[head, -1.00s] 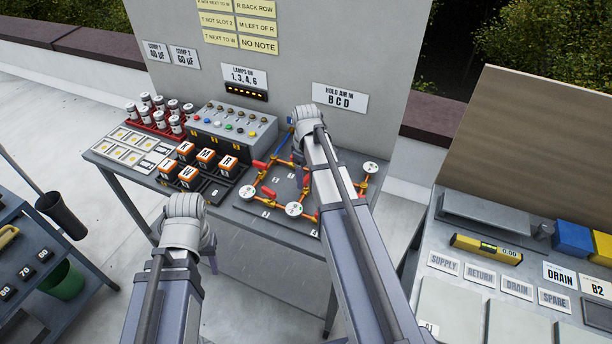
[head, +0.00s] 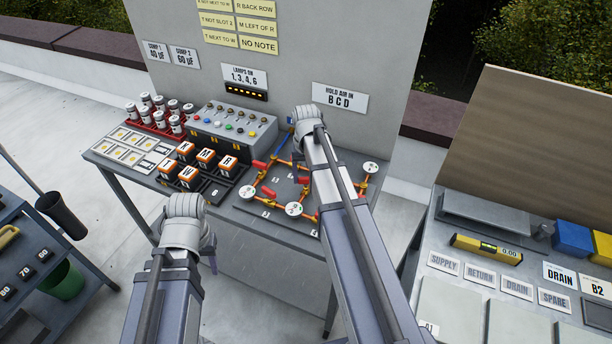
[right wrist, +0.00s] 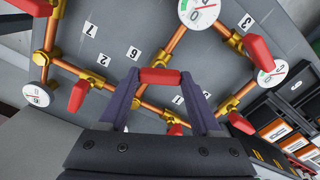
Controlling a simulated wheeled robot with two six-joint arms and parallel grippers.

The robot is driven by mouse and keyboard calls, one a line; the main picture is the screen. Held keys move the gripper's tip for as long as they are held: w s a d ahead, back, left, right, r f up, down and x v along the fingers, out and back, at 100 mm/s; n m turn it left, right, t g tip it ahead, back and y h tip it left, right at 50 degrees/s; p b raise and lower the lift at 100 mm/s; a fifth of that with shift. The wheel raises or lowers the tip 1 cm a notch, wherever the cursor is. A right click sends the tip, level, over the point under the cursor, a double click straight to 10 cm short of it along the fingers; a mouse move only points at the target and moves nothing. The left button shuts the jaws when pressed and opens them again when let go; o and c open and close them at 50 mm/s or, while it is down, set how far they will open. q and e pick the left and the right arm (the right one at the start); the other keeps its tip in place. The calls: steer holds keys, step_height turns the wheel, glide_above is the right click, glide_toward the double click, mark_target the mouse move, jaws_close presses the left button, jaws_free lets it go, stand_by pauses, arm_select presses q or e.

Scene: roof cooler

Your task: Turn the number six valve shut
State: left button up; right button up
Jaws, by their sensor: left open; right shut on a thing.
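The valve board (head: 245,207) lies on the bench, with copper pipes, brass valves with red handles and round gauges. In the right wrist view, a red handle (right wrist: 160,76) sits at a brass valve beside the label 6 (right wrist: 133,53). My right gripper (right wrist: 159,78) is shut on this handle, one finger at each end. The handle lies at an angle across its pipe. In the head view my right arm hides most of the gripper (head: 298,150) and this valve. My left gripper (head: 212,263) is open and empty in front of the bench, well away from the board.
Other red handles stand close by, such as one (right wrist: 79,95) in the right wrist view. Gauges (right wrist: 199,11) rise from the pipe corners. Left of the board is a rack of orange-and-white blocks (head: 188,178). A grey panel (head: 270,60) stands behind.

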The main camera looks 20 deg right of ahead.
mark_target(306, 178)
steer(key=shift+m, duration=2.2)
steer(key=o, duration=1.4)
step_height(306, 178, up, 8)
steer(key=p, duration=0.8)
steer(key=shift+f, duration=0.15)
